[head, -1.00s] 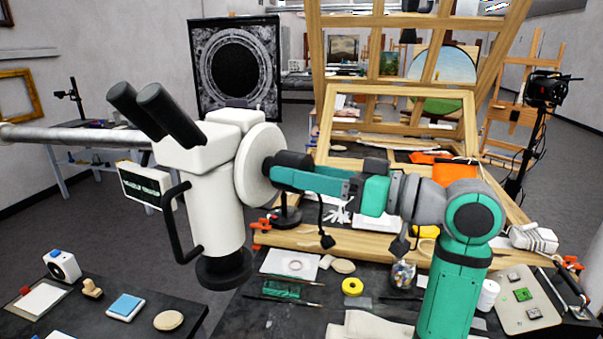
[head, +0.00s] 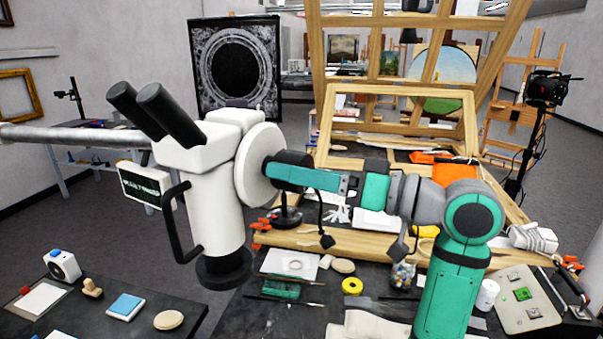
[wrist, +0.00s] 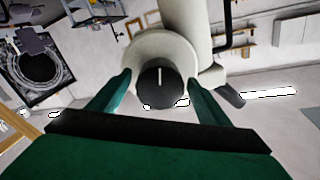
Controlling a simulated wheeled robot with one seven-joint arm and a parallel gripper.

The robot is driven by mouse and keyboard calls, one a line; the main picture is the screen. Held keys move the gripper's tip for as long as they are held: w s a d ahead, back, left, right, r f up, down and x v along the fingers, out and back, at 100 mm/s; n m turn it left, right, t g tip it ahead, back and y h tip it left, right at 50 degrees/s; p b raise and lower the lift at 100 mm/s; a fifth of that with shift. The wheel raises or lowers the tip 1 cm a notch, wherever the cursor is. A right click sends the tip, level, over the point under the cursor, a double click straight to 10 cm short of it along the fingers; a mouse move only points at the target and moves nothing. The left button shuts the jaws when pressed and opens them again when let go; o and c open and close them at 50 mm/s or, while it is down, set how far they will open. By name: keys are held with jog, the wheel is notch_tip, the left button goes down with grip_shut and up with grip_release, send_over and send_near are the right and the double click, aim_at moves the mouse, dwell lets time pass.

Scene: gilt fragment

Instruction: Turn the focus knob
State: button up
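The white microscope (head: 213,215) stands at left-centre in the head view, with a round white disc (head: 252,178) on its right side. The dark focus knob (head: 290,158) projects from that disc. In the wrist view the knob (wrist: 160,88) faces me, its white line about upright. My gripper (wrist: 159,78) is open, with one teal finger on each side of the knob and a narrow gap at both sides. In the head view my gripper (head: 268,172) reaches in from the right; its near finger crosses in front of the knob and the far finger is hidden.
A small screen (head: 146,185) hangs left of the microscope. Below, the dark table (head: 235,320) holds yellow tape (head: 352,286), a jar (head: 403,275) and a control box (head: 525,300). A wooden easel frame (head: 400,90) stands behind my arm.

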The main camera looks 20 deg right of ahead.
jog(key=shift+s+d, duration=0.1)
jog(key=v, duration=1)
jog(key=shift+s+d, duration=0.2)
jog(key=shift+s, duration=0.05)
dwell(0.8)
